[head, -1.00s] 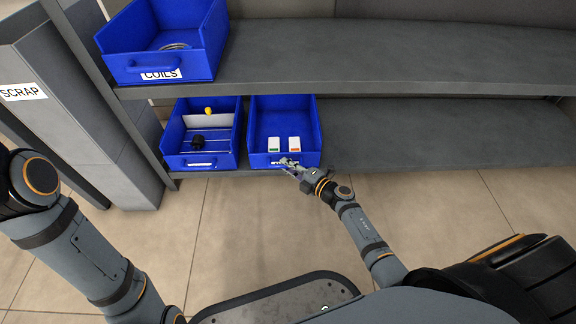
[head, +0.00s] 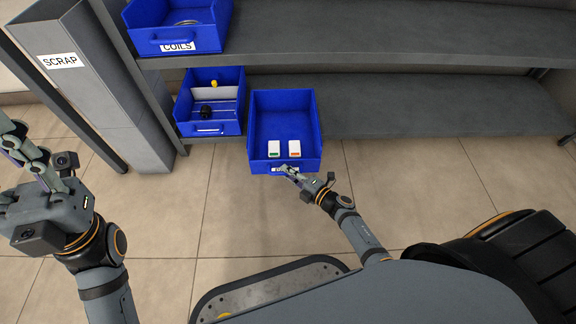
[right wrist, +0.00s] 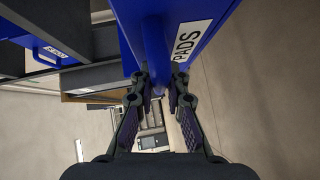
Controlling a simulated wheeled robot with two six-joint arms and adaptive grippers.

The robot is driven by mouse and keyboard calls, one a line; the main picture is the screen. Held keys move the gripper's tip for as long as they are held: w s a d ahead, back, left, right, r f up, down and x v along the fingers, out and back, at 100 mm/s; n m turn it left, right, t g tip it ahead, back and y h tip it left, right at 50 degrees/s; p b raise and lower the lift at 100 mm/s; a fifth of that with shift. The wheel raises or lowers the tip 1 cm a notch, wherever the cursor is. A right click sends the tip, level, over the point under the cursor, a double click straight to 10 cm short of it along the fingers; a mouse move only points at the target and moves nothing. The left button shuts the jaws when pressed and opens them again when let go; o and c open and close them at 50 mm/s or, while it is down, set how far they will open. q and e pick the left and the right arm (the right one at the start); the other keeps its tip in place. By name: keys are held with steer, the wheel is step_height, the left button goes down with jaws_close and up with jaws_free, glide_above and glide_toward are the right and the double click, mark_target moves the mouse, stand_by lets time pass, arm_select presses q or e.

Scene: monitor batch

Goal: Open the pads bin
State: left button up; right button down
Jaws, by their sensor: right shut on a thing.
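The pads bin (head: 283,101) is a blue open-topped bin at the centre of the head view. It juts out past the front edge of the lower shelf, with two white items (head: 274,148) inside. In the right wrist view its PADS label (right wrist: 190,40) shows close up. My right gripper (head: 287,171) is at the bin's front. It is shut on the bin's blue handle, which shows between the fingers (right wrist: 157,84) in the right wrist view. My left gripper (head: 30,150) is raised at the left, away from the bins; its finger gap is unclear.
A blue bin (head: 238,112) with a yellow and a black item stands on the lower shelf (head: 420,100), left of the pads bin. The coils bin (head: 170,40) sits on the upper shelf. A grey scrap container (head: 75,95) stands at the left. Floor before the shelf is clear.

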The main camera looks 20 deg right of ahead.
steer(key=shift+s+a, duration=0.25)
steer(key=shift+s, duration=0.7)
steer(key=c, duration=1.3)
jaws_free()
steer(key=shift+c, duration=0.2)
steer(key=v, duration=1.2)
